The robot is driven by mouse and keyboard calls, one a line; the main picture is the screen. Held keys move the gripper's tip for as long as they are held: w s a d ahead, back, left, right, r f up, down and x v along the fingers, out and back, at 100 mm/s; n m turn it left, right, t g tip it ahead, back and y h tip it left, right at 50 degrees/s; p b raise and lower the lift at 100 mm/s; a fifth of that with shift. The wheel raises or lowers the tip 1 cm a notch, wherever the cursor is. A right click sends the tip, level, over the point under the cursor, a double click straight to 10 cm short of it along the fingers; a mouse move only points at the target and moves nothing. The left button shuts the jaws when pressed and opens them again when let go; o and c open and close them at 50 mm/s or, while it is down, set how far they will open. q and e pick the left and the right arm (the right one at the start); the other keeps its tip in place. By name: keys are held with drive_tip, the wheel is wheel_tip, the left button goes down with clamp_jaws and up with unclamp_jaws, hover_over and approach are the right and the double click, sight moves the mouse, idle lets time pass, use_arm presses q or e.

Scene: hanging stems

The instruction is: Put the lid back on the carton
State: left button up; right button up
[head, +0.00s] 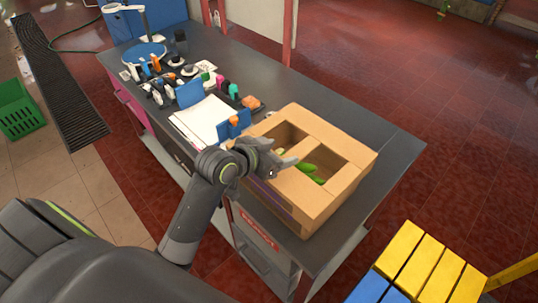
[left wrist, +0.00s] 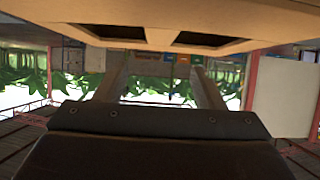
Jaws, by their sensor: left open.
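The tan carton (head: 315,207) stands on the near right part of the grey bench. A flat cardboard top with two window openings, which looks like the lid (head: 345,148), lies over it; I cannot tell how it is seated. Green vegetables (head: 311,170) show through the openings. My left gripper (head: 286,164) is open and empty, at the carton's left side by its upper edge. In the left wrist view its two fingers (left wrist: 160,88) are spread apart, and the cardboard top (left wrist: 160,35) with its dark openings fills the upper edge. My right gripper is out of view.
Papers (head: 202,122), a blue box (head: 233,124) and many small items crowd the bench left of the carton. Bare bench top (head: 395,150) lies right of and behind the carton. A yellow and blue slatted piece (head: 420,260) stands at lower right.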

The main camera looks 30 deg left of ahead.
use_arm(q)
drive_tip(key=shift+v, duration=1.8)
drive_tip(key=shift+s+f, duration=0.1)
drive_tip(key=shift+f, duration=0.05)
